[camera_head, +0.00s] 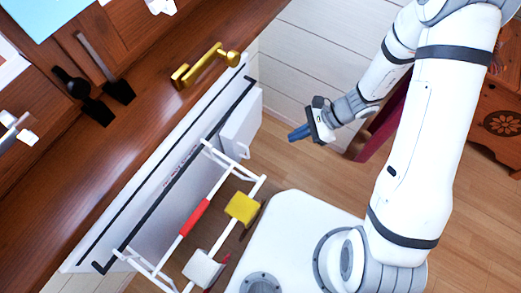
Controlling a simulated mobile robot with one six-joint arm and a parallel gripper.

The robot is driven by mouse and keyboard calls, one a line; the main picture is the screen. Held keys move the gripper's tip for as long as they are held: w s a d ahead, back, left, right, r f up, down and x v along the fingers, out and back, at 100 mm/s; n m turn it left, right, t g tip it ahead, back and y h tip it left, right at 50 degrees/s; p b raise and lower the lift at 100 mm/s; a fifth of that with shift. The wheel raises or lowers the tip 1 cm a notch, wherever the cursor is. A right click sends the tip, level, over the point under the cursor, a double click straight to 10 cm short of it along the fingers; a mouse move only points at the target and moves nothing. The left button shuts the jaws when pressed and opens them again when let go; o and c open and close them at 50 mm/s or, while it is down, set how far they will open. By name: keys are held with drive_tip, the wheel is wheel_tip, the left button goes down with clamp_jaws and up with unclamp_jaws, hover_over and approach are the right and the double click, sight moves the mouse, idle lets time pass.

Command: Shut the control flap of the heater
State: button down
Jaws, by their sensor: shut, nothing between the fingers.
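The white heater (150,190) runs diagonally below the wooden surface, with dark slots along its top. At its right end, the white control flap (242,122) stands out from the heater's body, with a small loop-shaped handle at its lower edge. It looks open, though its hinge side is hard to make out. My gripper (291,135) is to the right of the flap, its blue fingers shut and empty, pointing left towards it. A gap of floor and wall shows between the fingertips and the flap.
A white rack (163,262) with a red sleeve (195,216), a yellow cloth (241,208) and a white cloth (203,269) juts out in front of the heater. A brass handle (205,66) is on the wooden surface (150,130) above. A carved wooden cabinet (497,100) stands at right.

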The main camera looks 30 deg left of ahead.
drive_tip(key=s+a+r+b+x, duration=0.1)
drive_tip(key=b+x, duration=0.4)
drive_tip(key=x, duration=0.7)
drive_tip(key=shift+s+a+r+b, duration=0.2)
drive_tip(key=shift+a+b, duration=0.2)
drive_tip(key=shift+a, duration=0.1)
